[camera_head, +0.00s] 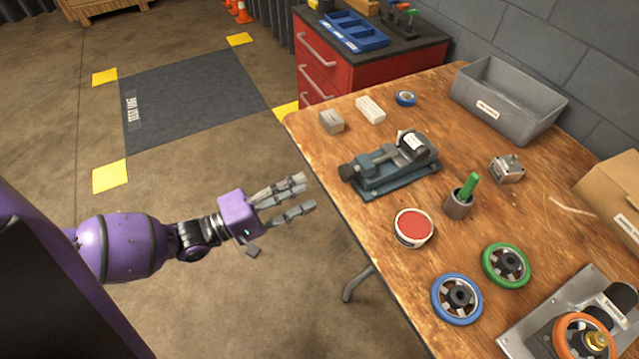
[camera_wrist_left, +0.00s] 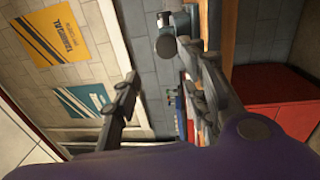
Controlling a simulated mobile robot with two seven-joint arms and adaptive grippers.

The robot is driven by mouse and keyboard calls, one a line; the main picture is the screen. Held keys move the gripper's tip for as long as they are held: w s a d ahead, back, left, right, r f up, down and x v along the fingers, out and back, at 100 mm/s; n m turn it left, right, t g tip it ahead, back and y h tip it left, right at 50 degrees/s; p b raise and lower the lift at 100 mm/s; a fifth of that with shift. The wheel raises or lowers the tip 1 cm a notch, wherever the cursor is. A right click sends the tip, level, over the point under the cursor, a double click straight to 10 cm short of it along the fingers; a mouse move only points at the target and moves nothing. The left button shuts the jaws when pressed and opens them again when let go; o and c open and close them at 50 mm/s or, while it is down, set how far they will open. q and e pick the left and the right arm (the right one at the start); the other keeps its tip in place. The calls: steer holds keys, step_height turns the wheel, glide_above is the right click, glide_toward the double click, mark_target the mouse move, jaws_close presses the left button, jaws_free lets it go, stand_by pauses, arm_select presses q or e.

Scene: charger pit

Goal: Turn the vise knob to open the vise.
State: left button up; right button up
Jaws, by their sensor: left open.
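The vise (camera_head: 392,176) is a blue-grey bench vise lying on the wooden table near its left edge. Its dark round knob (camera_head: 347,172) is at the left end, facing the table edge. A dark cylinder with a white label (camera_head: 411,143) sits at the vise's right end. My left gripper (camera_head: 305,194) is open and empty, left of the knob and apart from it, just off the table edge. In the left wrist view its two fingers (camera_wrist_left: 157,62) are spread. A dark round part beyond the fingertips there may be the knob; I cannot tell. My right gripper is not in view.
On the table (camera_head: 370,235) are a red-topped tin (camera_head: 413,227), a cup with a green handle (camera_head: 459,203), blue (camera_head: 457,298) and green (camera_head: 506,265) wheels, small blocks (camera_head: 370,109) and a grey bin (camera_head: 507,99). A red drawer cabinet (camera_head: 340,70) stands behind. Floor left of the table is clear.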

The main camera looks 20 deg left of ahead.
mark_target(343, 178)
arm_select(q)
steer(key=w+d+m, duration=0.2)
steer(key=m, duration=0.5)
steer(key=w+d+m+g+b, duration=0.1)
steer(key=w+d+m, duration=0.2)
steer(key=m, duration=0.4)
steer(key=w+d+m+g, duration=0.1)
steer(key=w+d+m, duration=0.1)
steer(key=m, duration=0.5)
steer(key=shift+w+d+f+h, duration=0.1)
steer(key=shift+w+d+h, duration=0.1)
steer(key=shift+w+h, duration=0.15)
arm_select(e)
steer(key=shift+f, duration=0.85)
arm_select(q)
steer(key=c, duration=1)
steer(key=shift+s, duration=0.1)
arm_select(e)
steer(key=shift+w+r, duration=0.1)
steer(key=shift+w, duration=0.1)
